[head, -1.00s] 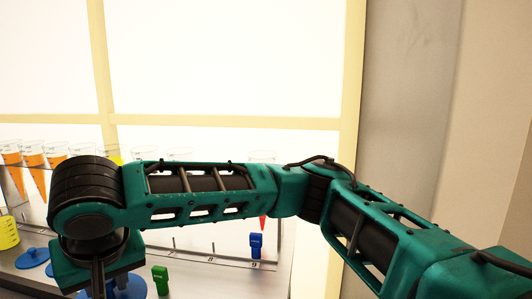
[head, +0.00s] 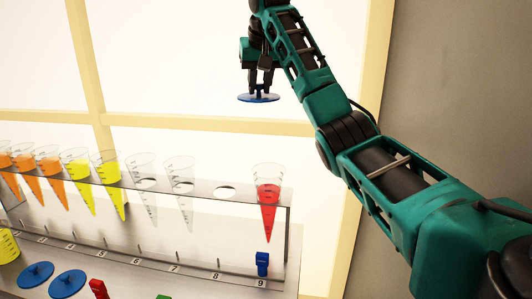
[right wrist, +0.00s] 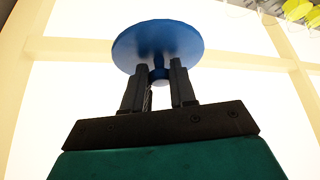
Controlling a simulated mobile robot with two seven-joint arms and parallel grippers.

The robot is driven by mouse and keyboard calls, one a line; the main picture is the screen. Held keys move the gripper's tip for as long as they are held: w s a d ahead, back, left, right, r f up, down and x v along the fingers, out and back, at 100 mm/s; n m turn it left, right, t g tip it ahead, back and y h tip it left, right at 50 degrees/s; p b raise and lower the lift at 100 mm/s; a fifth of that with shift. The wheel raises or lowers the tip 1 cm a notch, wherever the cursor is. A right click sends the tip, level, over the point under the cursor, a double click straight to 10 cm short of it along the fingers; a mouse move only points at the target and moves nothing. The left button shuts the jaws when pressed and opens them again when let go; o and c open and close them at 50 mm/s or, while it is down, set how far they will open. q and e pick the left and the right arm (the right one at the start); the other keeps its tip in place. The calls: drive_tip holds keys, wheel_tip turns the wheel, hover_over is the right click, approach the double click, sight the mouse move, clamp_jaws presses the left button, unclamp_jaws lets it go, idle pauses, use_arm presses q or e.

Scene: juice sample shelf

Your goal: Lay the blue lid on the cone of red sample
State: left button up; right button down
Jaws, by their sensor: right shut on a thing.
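My right gripper (head: 262,82) is shut on the knob of a blue lid (head: 258,98) and holds it level in the air, above and apart from the rack. The right wrist view shows the lid (right wrist: 157,45) between the fingertips (right wrist: 160,75). The cone of red sample (head: 267,200) hangs upright in the rack at slot 9, at the right end. It has an open top, lies well below the lid, and a blue clip stands below it. My left gripper is not in view.
The metal rack (head: 225,205) also holds orange, yellow and empty cones to the left, with an empty hole beside the red one. Two blue lids (head: 67,284) (head: 36,274), a yellow beaker (head: 8,246) and a red clip (head: 99,288) are at the lower left. The air around the held lid is clear.

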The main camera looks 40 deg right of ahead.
sight(270, 95)
drive_tip(key=d, duration=0.1)
drive_tip(key=d+f, duration=0.1)
drive_tip(key=d, duration=0.1)
drive_tip(key=shift+d+f, duration=0.1)
drive_tip(key=shift+f, duration=0.1)
wheel_tip(270, 95, down, 14)
drive_tip(key=shift+s+f, duration=0.15)
drive_tip(key=shift+f, duration=2.2)
drive_tip(key=shift+f, duration=0.1)
drive_tip(key=c, duration=0.9)
unclamp_jaws()
drive_tip(key=shift+f, duration=0.1)
